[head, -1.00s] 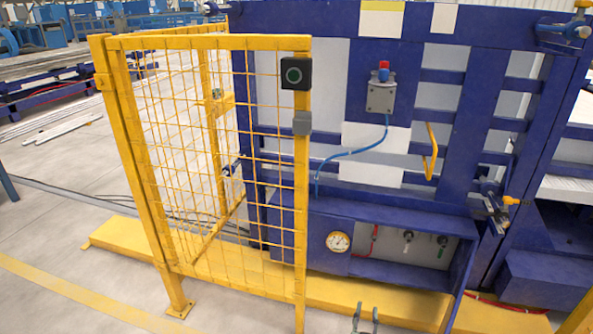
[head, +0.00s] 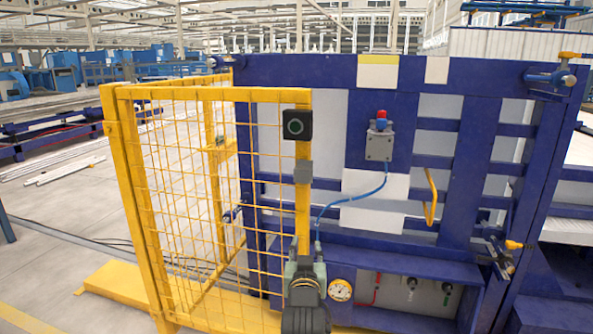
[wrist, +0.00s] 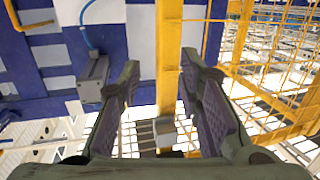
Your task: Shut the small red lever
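The small red lever (head: 377,289) is in the head view, inside the low open blue box (head: 420,267) to the right of the pressure gauge. It looks upright, but it is too small to tell its exact setting. My gripper (head: 304,252) is in front of the yellow gate post, left of the gauge and well left of the lever. In the wrist view my gripper (wrist: 158,70) has its two fingers wide apart with nothing held. I cannot make out the red lever in the wrist view.
A yellow mesh gate (head: 205,200) stands at the left, its post (wrist: 168,50) showing between my fingers. The gauge (head: 340,290) and two other valves (head: 411,287) (head: 446,291) flank the lever. A blue hose (head: 350,200) hangs above. A yellow handle (head: 430,200) sticks out at right.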

